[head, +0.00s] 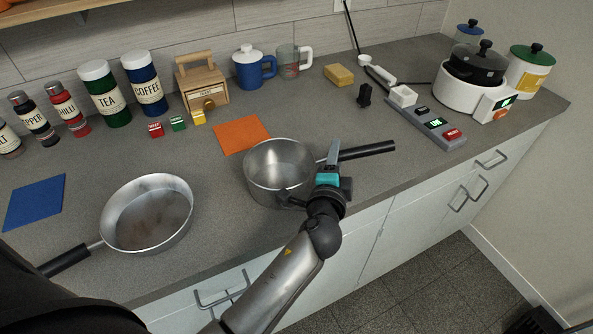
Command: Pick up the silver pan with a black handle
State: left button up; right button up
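A shallow silver pan (147,222) with a black handle (65,262) rests on the counter at the left. Its handle points to the lower left, partly behind a dark shape. A deeper silver saucepan (268,178), also with a black handle (368,151), stands at the middle near the front edge. My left gripper (332,155) is at the saucepan's right side, over the root of that handle, which it partly hides. Whether its fingers are apart, closed or touching the handle cannot be told. My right gripper is out of view.
An orange mat (242,135) and a blue mat (35,202) lie on the counter (215,215). Jars, small blocks, a wooden box (203,82) and mugs stand behind. A control strip (430,122) and a white cooker (470,94) are at the right.

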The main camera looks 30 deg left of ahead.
pick_arm(q)
grip_shut()
dwell(0.9)
jog(key=shift+r, duration=0.15)
